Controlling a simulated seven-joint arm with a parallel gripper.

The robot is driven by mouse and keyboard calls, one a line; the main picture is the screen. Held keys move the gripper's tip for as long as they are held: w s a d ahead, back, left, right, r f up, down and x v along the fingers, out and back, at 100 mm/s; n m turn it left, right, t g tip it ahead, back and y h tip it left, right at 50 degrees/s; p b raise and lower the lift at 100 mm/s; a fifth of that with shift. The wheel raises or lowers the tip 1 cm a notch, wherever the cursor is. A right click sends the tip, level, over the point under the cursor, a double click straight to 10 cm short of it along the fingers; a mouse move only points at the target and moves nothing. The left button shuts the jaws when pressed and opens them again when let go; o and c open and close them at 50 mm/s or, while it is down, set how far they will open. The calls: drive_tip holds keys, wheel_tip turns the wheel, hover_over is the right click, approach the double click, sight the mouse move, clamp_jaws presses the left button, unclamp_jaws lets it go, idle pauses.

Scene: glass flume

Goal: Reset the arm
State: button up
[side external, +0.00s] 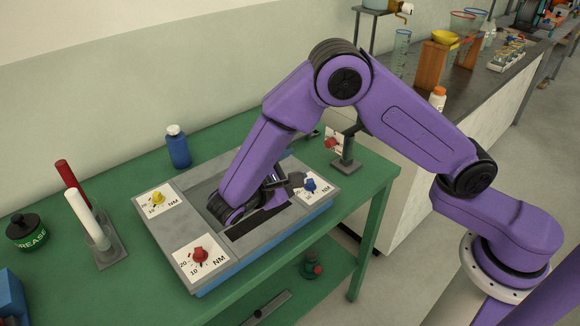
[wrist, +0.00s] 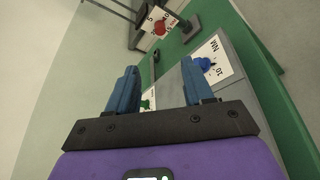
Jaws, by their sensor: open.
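My purple arm bends down over a grey panel box (side external: 205,229) on the green bench. My gripper (side external: 287,182) is low over the far right part of the box, to the left of the blue knob (side external: 310,185). In the wrist view my gripper (wrist: 161,84) shows two blue-grey fingers spread apart with nothing held between them. The blue knob also shows there (wrist: 203,65), just beyond the right finger. A bit of a green knob (wrist: 148,104) shows between the fingers. Whether the fingers touch the box cannot be told.
The box also bears a yellow knob (side external: 158,198) and a red knob (side external: 200,255). A red-knobbed dial on a stand (side external: 345,150) is behind the gripper. A blue bottle (side external: 177,146), red and white sticks in a holder (side external: 102,246) and a grease tub (side external: 26,233) stand left.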

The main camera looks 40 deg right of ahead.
drive_tip(key=s+d+r+g+y, duration=0.1)
drive_tip(key=s+d+y, duration=0.2)
drive_tip(key=s+y, duration=0.2)
drive_tip(key=s+d+r+g+y, duration=0.1)
drive_tip(key=s+d+r+y, duration=0.1)
drive_tip(key=s, duration=1)
drive_tip(key=s+d+r+g+y, duration=0.1)
drive_tip(key=s+d+r+y, duration=0.1)
drive_tip(key=s+d+y, duration=0.3)
drive_tip(key=s+y, duration=0.2)
drive_tip(key=s, duration=0.1)
drive_tip(key=shift+s+n+g+y, duration=0.15)
drive_tip(key=shift+n+g+y, duration=0.15)
drive_tip(key=shift+n+g, duration=0.1)
